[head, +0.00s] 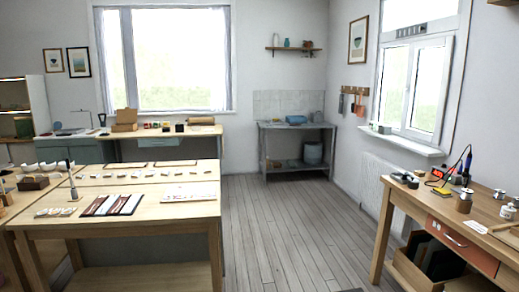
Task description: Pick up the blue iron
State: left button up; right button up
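A blue iron (467,161), a slim blue-handled tool, stands tilted upright on the wooden workbench (410,200) at the right. It is small in view, and its lower end is hard to make out among the items around it. A dark cable arcs above and beside it. Neither of my grippers shows in the head view.
Jars (464,202), a small yellow item (441,191) and dark items (404,178) share the right bench. An orange-fronted drawer (461,240) sits under its top. A wooden table (150,212) stands at left. The floor (290,230) between is clear.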

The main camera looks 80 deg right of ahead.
aim_at(469, 158)
jog(key=z, duration=2.45)
jog(key=l+z, duration=0.1)
jog(key=z, duration=0.35)
jog(key=i+z, duration=0.1)
jog(key=z, duration=0.4)
jog(key=l+z, duration=0.1)
jog(key=z, duration=0.35)
jog(key=i+l, duration=0.2)
jog(key=i, duration=0.25)
jog(key=i+l+z, duration=0.15)
jog(key=i, duration=0.25)
jog(key=i+l, duration=0.2)
jog(key=i, duration=0.25)
